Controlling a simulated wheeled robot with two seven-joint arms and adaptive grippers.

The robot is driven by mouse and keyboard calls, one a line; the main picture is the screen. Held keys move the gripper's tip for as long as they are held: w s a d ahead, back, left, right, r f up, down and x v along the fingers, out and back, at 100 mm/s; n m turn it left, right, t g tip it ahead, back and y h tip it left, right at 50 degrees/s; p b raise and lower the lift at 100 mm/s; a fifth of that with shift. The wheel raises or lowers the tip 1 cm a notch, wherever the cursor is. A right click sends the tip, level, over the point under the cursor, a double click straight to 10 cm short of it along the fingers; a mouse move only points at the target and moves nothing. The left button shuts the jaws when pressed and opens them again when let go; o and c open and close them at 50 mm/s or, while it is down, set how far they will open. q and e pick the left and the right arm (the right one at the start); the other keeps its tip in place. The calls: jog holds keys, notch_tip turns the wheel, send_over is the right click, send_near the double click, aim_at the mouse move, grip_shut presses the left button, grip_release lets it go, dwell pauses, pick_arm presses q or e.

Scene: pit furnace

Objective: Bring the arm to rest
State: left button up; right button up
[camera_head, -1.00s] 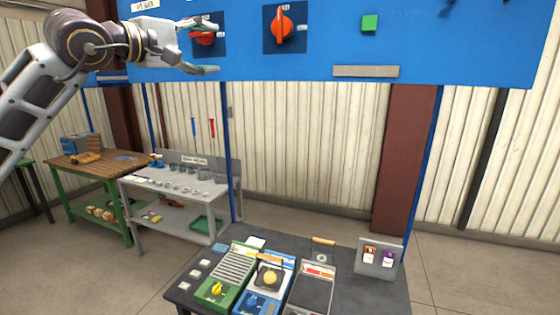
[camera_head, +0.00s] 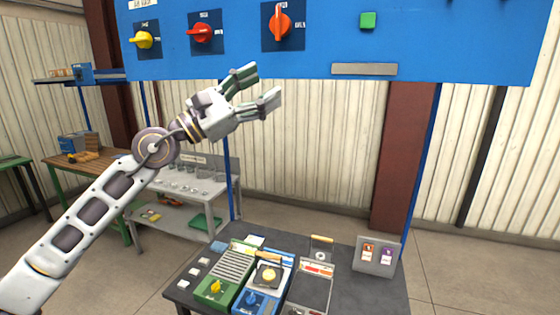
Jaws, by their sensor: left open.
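My left arm comes in from the lower left of the head view. Its gripper (camera_head: 262,86) is open and empty, with the fingers spread apart and pointing right. It hangs in the air below the blue panel (camera_head: 330,50), in front of the pale corrugated wall. The panel carries a yellow knob (camera_head: 144,40), a red knob (camera_head: 201,33), an orange-red knob (camera_head: 281,23) and a green button (camera_head: 368,20). The gripper appears apart from all of them. My right gripper is not in view.
A dark table (camera_head: 350,292) stands in front with a green device (camera_head: 217,290), a blue device (camera_head: 252,300) and a grey card stand (camera_head: 377,257). A grey bench (camera_head: 165,217) and a wooden workbench (camera_head: 62,178) stand at left. Open floor lies at right.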

pick_arm(q)
jog(key=w+a+f+m+t+y, duration=0.2)
jog(key=a+f+m+t+y, duration=0.45)
jog(key=f+m+y, duration=0.7)
jog(key=w+a+f+m+t+y, duration=0.2)
jog(key=a+f+m+t+y, duration=0.5)
jog(key=m, duration=1.2)
jog(key=s+a+f+n+g+y, duration=0.1)
jog(key=s+a+f+n+g, duration=0.15)
jog(key=f, duration=0.55)
jog(key=s+a+f+n+g+y, duration=0.1)
jog(key=f+n+g, duration=0.25)
jog(key=f, duration=0.45)
jog(key=s+a+f+n+g, duration=0.2)
jog(key=f+g, duration=0.2)
jog(key=f, duration=0.4)
jog(key=s+d+f+n+g+h, duration=0.15)
jog(key=s+f+n+g, duration=0.75)
jog(key=s+f, duration=1.4)
jog(key=s+f+m+g+b, duration=0.2)
jog(key=s+f+m+g, duration=0.1)
jog(key=f, duration=3)
jog(key=s+a+f+b, duration=0.1)
jog(key=s+a+f, duration=0.1)
jog(key=s+f, duration=0.9)
jog(key=s+a+f+g+b, duration=0.1)
jog(key=s+a+f, duration=0.1)
jog(key=s+f, duration=0.9)
jog(key=shift+s+a, duration=0.3)
jog(key=shift+s, duration=0.15)
